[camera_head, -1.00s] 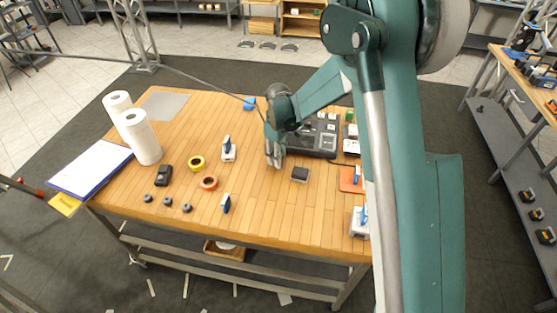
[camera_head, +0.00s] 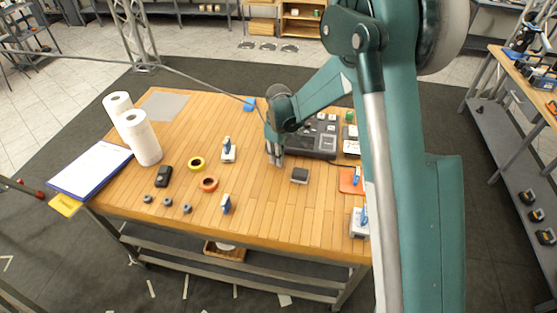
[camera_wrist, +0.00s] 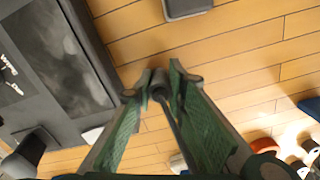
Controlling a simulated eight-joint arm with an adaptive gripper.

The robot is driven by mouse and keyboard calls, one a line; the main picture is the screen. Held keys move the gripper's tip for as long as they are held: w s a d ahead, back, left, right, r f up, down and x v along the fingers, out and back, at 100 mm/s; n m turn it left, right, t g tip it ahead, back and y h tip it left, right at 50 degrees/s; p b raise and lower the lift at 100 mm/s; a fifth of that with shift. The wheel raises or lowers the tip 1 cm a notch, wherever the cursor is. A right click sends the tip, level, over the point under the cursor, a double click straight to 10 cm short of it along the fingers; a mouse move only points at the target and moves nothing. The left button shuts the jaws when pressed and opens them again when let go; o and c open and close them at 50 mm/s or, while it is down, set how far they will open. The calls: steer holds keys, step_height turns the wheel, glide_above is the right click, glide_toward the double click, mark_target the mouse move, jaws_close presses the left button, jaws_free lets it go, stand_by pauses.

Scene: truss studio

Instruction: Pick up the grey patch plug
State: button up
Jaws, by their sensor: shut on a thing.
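My gripper (camera_head: 275,162) points down at the wooden table, just left of the dark console. In the wrist view, its green-padded fingers (camera_wrist: 155,88) are shut on the grey patch plug (camera_wrist: 157,80). The plug is a small dark grey piece at the fingertips, with a thin dark stem or cable running back between the fingers. Most of the plug is hidden by the fingers. I cannot make it out in the head view, nor tell whether it touches the table.
The dark console (camera_head: 322,138) stands close beside my gripper. A dark block (camera_head: 300,175) lies to its front right. Tape rolls (camera_head: 209,184), small grey knobs (camera_head: 168,202) and paper towel rolls (camera_head: 142,138) stand to the left. Bare table (camera_head: 262,215) lies in front.

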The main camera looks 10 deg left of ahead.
steer(key=shift+r, duration=0.15)
steer(key=shift+r, duration=4.85)
steer(key=shift+d, duration=0.1)
